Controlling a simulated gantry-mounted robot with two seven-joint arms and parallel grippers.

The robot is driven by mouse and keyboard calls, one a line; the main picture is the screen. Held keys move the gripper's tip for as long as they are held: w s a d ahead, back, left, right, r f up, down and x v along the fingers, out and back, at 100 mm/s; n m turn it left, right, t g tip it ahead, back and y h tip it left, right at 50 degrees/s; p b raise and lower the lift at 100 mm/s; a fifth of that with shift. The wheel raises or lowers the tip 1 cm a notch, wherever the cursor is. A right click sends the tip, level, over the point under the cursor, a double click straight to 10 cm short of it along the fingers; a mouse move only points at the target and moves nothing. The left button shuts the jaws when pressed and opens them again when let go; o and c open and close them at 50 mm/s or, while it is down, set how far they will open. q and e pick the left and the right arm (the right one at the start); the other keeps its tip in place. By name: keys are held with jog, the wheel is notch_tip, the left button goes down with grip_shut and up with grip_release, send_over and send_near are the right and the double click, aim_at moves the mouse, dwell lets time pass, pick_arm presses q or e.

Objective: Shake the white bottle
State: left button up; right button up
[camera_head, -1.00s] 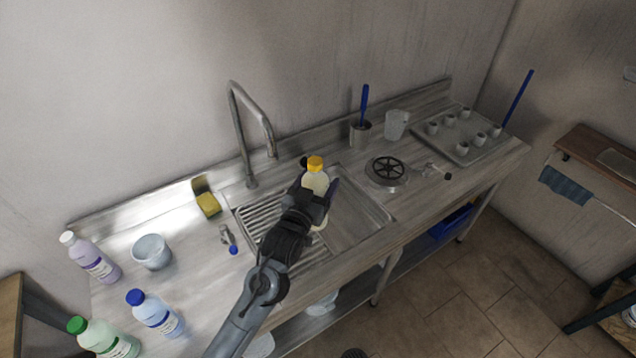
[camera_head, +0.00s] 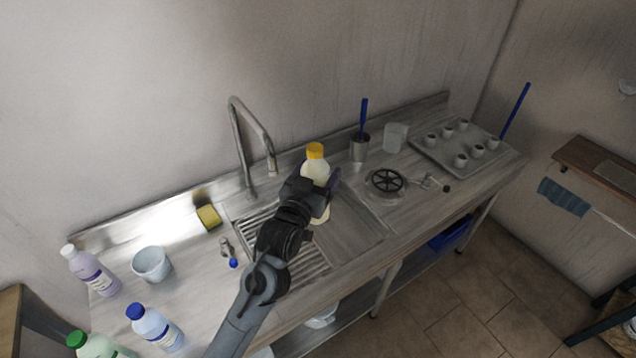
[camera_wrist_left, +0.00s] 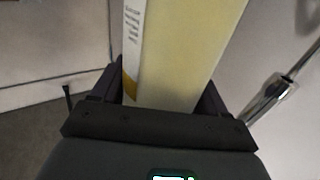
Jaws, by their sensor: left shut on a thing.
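The white bottle (camera_head: 316,170) has a yellow cap and pale yellowish contents. It is upright or nearly so, held above the sink (camera_head: 355,228). My left gripper (camera_head: 322,192) is shut on its body, and the gripper and wrist hide part of it. In the left wrist view the bottle (camera_wrist_left: 185,50) fills the space between the fingers, with part of a white label showing. My right gripper is not in view.
The faucet (camera_head: 240,140) stands close behind the bottle. Right are a metal cup (camera_head: 359,148), a clear beaker (camera_head: 395,137) and a tray (camera_head: 440,160) of small cups.

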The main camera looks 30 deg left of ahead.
pick_arm(q)
notch_tip(320, 180, down, 6)
jog(key=shift+a+f, duration=0.1)
jog(key=shift+f, duration=0.15)
jog(key=r, duration=0.4)
jog(key=s+r, duration=0.1)
jog(key=r, duration=0.2)
jog(key=shift+s+d, duration=0.1)
jog(key=shift+d, duration=0.1)
jog(key=f, duration=0.3)
jog(key=w+f, duration=0.1)
jog(key=f, duration=0.2)
jog(key=shift+w+a+f, duration=0.2)
jog(key=shift+f, duration=0.15)
jog(key=shift+s+d+f, duration=0.15)
jog(key=shift+s+f, duration=0.1)
jog(key=shift+s, duration=0.35)
jog(key=shift+w+r, duration=0.2)
jog(key=shift+w, duration=0.15)
jog(key=shift+s+f, duration=0.1)
jog(key=shift+s, duration=0.05)
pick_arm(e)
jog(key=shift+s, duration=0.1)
